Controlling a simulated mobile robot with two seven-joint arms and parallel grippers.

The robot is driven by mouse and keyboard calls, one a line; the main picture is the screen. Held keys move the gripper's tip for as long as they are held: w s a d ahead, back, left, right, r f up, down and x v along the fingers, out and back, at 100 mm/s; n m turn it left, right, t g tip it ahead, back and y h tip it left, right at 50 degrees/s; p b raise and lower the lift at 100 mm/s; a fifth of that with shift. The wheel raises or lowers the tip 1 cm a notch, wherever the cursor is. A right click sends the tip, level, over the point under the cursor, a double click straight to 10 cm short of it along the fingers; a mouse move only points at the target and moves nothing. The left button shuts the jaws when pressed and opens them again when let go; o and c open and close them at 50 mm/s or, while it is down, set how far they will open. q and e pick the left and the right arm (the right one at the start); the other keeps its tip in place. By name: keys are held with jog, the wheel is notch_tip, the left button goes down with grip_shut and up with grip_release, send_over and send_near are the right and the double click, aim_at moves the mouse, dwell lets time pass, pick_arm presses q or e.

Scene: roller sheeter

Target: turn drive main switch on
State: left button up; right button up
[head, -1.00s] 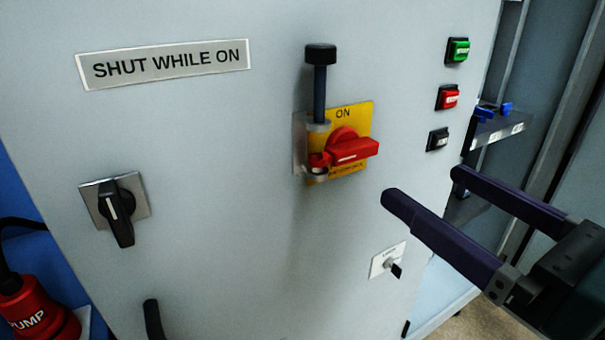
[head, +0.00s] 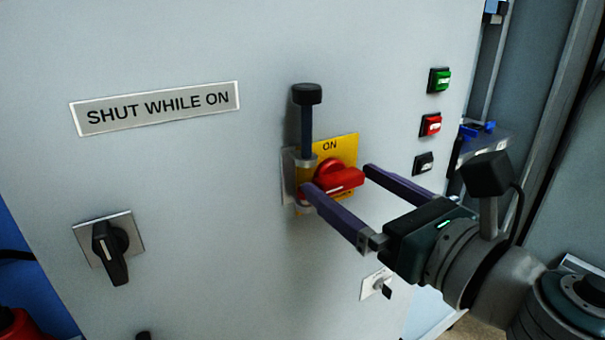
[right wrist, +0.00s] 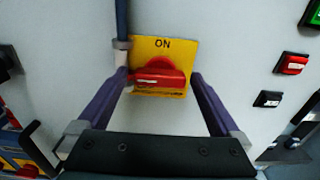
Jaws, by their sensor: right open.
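The drive main switch is a red rotary handle (head: 338,179) on a yellow plate (head: 341,147) marked ON, on the grey cabinet front. The handle lies roughly sideways; in the right wrist view the red handle (right wrist: 160,77) is horizontal below the word ON. A dark pin with a black knob (head: 307,94) stands upright in a bracket just left of the plate. My right gripper (head: 338,177) is open, with one finger on each side of the handle, left and right. I cannot tell whether the fingers touch it. My left gripper is out of view.
Green (head: 439,80), red (head: 431,125) and black (head: 424,163) buttons sit to the right. A black rotary switch (head: 110,252) is at the lower left, under a SHUT WHILE ON label (head: 156,109). A small key switch (head: 377,285) is below my right gripper.

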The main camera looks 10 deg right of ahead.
jog(key=shift+c, duration=0.2)
jog(key=c, duration=1.2)
jog(key=shift+m, duration=0.3)
jog(key=m, duration=0.2)
jog(key=shift+m, duration=0.4)
jog(key=m+p, duration=0.1)
jog(key=m, duration=0.4)
jog(key=shift+d, duration=0.15)
jog(key=m, duration=0.5)
jog(key=shift+p, duration=0.4)
jog(key=shift+f+m+p, duration=0.2)
jog(key=shift+m+p, duration=0.15)
jog(key=shift+m, duration=1.85)
